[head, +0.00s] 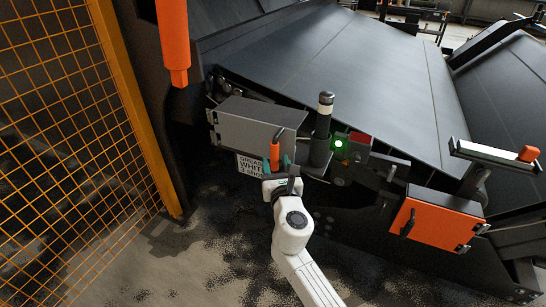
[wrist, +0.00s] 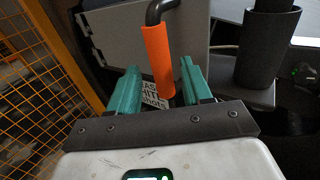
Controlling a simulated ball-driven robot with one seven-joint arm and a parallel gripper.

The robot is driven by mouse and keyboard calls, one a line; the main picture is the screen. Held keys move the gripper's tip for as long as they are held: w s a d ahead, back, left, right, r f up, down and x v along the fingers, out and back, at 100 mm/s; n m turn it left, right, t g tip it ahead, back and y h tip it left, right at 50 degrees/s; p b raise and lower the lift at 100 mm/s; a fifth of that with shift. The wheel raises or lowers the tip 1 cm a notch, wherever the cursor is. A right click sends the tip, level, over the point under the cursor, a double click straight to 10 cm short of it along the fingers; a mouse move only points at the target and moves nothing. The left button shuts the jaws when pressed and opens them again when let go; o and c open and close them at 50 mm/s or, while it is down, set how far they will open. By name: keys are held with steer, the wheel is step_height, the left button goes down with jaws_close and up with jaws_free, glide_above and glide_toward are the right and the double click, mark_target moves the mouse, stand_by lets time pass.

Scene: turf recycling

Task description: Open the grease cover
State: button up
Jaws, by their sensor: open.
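The grease cover (head: 248,118) is a grey box-like panel with hinges at its left edge, and it looks closed. A label beginning "GREASE WHITE" (head: 249,166) shows below it and partly in the wrist view (wrist: 152,92). An orange handle (head: 275,151) on a bent dark rod is at the cover's right side; it also shows in the wrist view (wrist: 158,48). My gripper (head: 277,164) is open, its teal fingers apart at the handle's lower end. In the wrist view my gripper (wrist: 159,70) has the handle between and just beyond its fingertips; contact cannot be told.
A dark post (head: 323,118) stands right of the cover, close to my gripper, with a green-lit box (head: 341,144) beside it. An orange panel (head: 434,223) with a handle is farther right. An orange mesh fence (head: 75,110) is at left. Open floor lies below left.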

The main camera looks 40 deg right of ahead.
mark_target(275, 160)
steer(key=shift+x, duration=1.8)
steer(key=shift+c, duration=0.3)
jaws_close()
